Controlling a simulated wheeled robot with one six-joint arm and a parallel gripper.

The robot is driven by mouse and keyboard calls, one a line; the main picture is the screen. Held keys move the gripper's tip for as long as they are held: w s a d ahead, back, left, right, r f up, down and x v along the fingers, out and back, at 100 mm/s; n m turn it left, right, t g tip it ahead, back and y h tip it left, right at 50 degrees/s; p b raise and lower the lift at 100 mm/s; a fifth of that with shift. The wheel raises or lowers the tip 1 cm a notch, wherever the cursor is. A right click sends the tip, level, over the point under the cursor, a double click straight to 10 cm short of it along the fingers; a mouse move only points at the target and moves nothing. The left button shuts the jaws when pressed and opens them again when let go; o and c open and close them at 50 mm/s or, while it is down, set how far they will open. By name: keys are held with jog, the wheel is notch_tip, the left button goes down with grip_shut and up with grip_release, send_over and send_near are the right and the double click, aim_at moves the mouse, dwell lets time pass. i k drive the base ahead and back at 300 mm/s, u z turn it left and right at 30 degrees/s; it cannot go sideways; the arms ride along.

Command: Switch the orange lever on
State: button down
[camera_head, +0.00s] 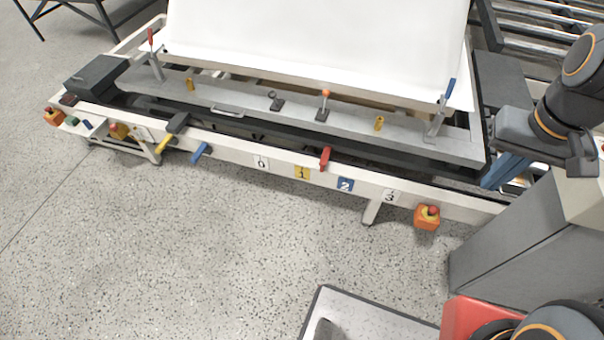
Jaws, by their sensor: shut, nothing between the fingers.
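The orange lever (325,96) is a small upright stick with an orange tip. It stands on a dark base (321,114) on the grey rail, right of the middle of the rail. At this size I cannot tell its switch position for sure. My gripper (581,157) shows at the right edge, at the end of my dark arm, well to the right of the lever and apart from it. It is shut and empty. Its fingers are small and partly lost against the arm.
A similar black lever (275,100) stands left of the orange one. Red-handled (151,39) and blue-handled (448,91) clamps flank the white shell (315,40). Red (325,158), blue (200,152) and yellow (165,142) handles line the front beam.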

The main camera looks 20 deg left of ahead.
aim_at(326, 92)
jog(key=u, duration=0.05)
jog(key=k, duration=0.6)
jog(key=u, duration=0.85)
jog(key=i, duration=1.65)
jog(key=z, duration=0.7)
